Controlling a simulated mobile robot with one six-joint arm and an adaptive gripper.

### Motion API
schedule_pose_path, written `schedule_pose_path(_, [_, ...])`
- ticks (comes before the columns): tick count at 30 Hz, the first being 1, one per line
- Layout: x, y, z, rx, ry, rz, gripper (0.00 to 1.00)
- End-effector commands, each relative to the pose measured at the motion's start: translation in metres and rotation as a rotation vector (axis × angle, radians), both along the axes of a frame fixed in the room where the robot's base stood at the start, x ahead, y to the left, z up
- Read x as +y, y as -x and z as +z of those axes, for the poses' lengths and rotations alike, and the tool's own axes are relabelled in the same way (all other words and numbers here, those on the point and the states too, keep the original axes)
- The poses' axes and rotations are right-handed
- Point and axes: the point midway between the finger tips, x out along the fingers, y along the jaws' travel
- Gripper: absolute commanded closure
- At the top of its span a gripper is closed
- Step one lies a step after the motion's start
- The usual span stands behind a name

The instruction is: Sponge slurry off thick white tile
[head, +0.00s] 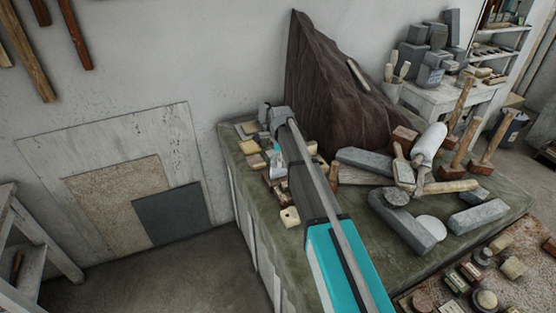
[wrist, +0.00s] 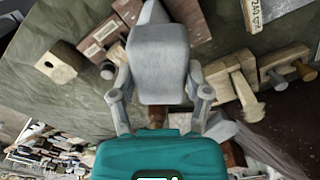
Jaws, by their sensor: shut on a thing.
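My gripper (wrist: 160,78) is shut on a smooth grey block (wrist: 162,62) with rounded edges, held between its two fingers. I cannot tell whether this block is a sponge. A paler grey pointed shape shows just beyond it. In the head view my arm reaches over the green-topped bench to its far left end, where the gripper is small and partly hidden. Pale yellowish blocks (head: 249,147) lie there. I cannot make out a thick white tile or any slurry. A pale round disc (head: 431,229) lies on the right of the bench.
A pale block with a hole (head: 290,217) sits near the bench's front edge. A dark draped mound (head: 325,95) stands against the wall. Wooden mallets (head: 490,147) and grey stone blocks (head: 478,217) crowd the right. A rusty table (head: 455,290) stands in front.

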Motion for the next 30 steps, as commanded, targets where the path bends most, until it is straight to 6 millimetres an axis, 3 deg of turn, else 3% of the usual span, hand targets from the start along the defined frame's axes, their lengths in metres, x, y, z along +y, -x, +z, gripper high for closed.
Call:
schedule_pose_path(12, [0.019, -0.002, 0.001, 0.001, -0.002, 0.001, 0.82])
schedule_pose_path(30, [0.026, -0.003, 0.001, 0.0, -0.002, 0.001, 0.82])
